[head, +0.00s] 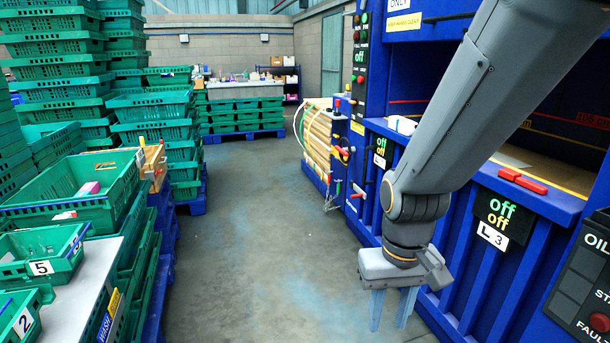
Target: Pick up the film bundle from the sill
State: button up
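A small white bundle (401,125) lies on the left end of the sill (578,201) of the blue machine on the right; it looks like the film bundle, but it is too small to make out its folds. My gripper (390,322) hangs pointing down in front of the machine, low in the picture and well apart from the bundle. Its two pale blue fingers stand apart with nothing visible between them. My arm crosses in front of the machine and hides the middle of the sill.
Red bars (523,181) lie at the sill's edge above an "off off" panel (502,216). Stacked green crates (60,80) and a grey table (60,312) with bins line the left. The concrete floor (260,230) between is clear. Hoses and a wooden-slatted unit (318,140) stand farther back.

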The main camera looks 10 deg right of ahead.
aim_at(403, 126)
jog(key=i, duration=3)
jog(key=z, duration=1.3)
